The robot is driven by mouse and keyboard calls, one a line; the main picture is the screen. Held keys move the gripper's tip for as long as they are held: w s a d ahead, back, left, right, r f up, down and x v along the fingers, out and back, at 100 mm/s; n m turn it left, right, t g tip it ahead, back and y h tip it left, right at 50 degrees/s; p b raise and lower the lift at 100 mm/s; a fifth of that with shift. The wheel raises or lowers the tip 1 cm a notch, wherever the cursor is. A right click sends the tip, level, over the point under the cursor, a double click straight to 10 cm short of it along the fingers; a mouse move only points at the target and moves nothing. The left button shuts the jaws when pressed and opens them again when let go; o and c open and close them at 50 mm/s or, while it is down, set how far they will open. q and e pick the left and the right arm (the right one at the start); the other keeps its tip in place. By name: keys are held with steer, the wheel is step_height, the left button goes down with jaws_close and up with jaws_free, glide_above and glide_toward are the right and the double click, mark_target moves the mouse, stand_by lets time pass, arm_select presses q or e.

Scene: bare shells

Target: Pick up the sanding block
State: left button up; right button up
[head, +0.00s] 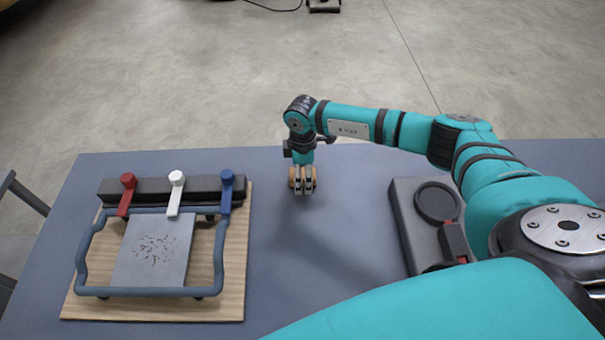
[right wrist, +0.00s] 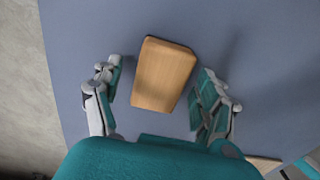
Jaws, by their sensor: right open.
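The sanding block is a plain light-wood block (right wrist: 163,75) lying on the blue-grey table, between the spread fingers of my right gripper (right wrist: 157,90) in the right wrist view. The fingers stand open, one on each side, with table showing between each finger and the block. In the head view my right gripper (head: 302,184) points down near the table's far edge. It covers most of the block there, and only wood-coloured bits show around the fingers. My left gripper is not in view.
On the table (head: 320,260) at left, a wooden board (head: 235,285) carries a blue frame, a grey plate and red, white and blue levers. At right a grey device (head: 405,215) with a dark ring lies partly behind my right arm. The table between them is clear.

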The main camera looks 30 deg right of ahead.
steer(key=c, duration=1.3)
steer(key=shift+o, duration=0.2)
steer(key=shift+r, duration=0.1)
steer(key=shift+w+r+b, duration=0.1)
steer(key=shift+r+b, duration=0.35)
steer(key=shift+r, duration=0.2)
steer(key=shift+s+a+r+b, duration=0.15)
steer(key=shift+s+r+b, duration=0.15)
steer(key=shift+r, duration=0.15)
steer(key=shift+s+a+r+b, duration=0.1)
steer(key=shift+s+r+b, duration=0.15)
steer(key=shift+r, duration=0.2)
steer(key=s+a, duration=0.1)
steer(key=s, duration=0.1)
steer(key=s+a+b, duration=0.1)
steer(key=s, duration=0.2)
steer(key=s+a+b, duration=0.1)
steer(key=s+a, duration=0.1)
steer(key=shift+s+r, duration=0.3)
steer(key=s+a, duration=0.1)
steer(key=s, duration=0.1)
steer(key=shift+s+a+r, duration=0.35)
steer(key=shift+s+a, duration=0.05)
steer(key=shift+s+a+r, duration=0.1)
steer(key=shift+s+a, duration=0.25)
steer(key=shift+s, duration=0.35)
steer(key=shift+s+a+r, duration=0.1)
steer(key=shift+s+a, duration=0.25)
steer(key=shift+s, duration=0.35)
